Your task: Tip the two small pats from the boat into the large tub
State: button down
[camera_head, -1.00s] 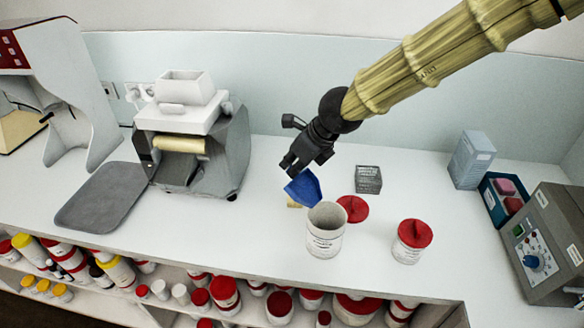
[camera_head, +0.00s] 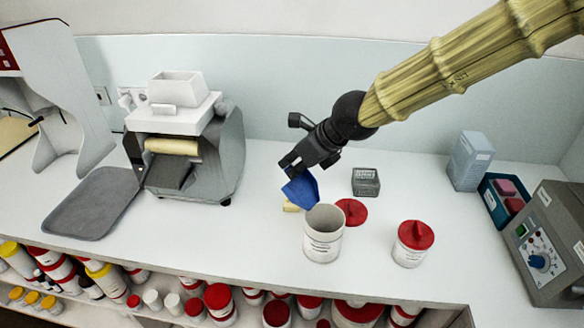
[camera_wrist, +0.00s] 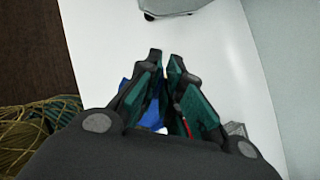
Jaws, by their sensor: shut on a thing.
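The blue boat (camera_head: 301,189) is held tilted in my gripper (camera_head: 296,170), just above the back left of the open large tub (camera_head: 323,243). My gripper is shut on the boat. In the wrist view the boat (camera_wrist: 152,116) shows only in part between the fingers (camera_wrist: 163,75). The large tub is white and upright on the counter, with its lid off. A red lid (camera_head: 351,211) lies beside it. The inside of the boat is turned from view, so I cannot see the small pats. A small yellowish thing (camera_head: 290,206) shows below the boat, partly hidden.
A smaller white tub with a red lid (camera_head: 412,243) stands to the right. A grey small box (camera_head: 366,182) is behind the lid. A mill (camera_head: 190,150) and grey tray (camera_head: 92,204) stand left; a grey control box (camera_head: 550,240) stands right.

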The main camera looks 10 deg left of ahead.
jog(key=shift+s+d+r+t+y+b, duration=0.3)
jog(key=shift+d+y+b, duration=0.2)
jog(key=shift+b, duration=1.3)
jog(key=shift+s+d+r+t+y+b, duration=0.15)
jog(key=shift+s+d+t+y+b, duration=0.25)
jog(key=shift+b, duration=1.4)
jog(key=shift+s+d+r+t+y+b, duration=0.2)
jog(key=shift+d+y+b, duration=0.4)
jog(key=shift+b, duration=1.2)
jog(key=shift+r, duration=0.2)
notch_tip(320, 180, up, 3)
jog(key=shift+f+p, duration=0.1)
jog(key=shift+p, duration=1.05)
jog(key=p, duration=0.3)
jog(key=shift+w+a+r, duration=0.1)
jog(key=shift+r, duration=0.3)
jog(key=g+h+p, duration=0.1)
jog(key=p, duration=0.5)
jog(key=r+h+p, duration=0.1)
jog(key=p, duration=0.6)
jog(key=a+r+g+h+p, duration=0.1)
jog(key=h+p, duration=0.1)
jog(key=p, duration=0.4)
jog(key=shift+w+g, duration=0.25)
jog(key=shift+g, duration=0.05)
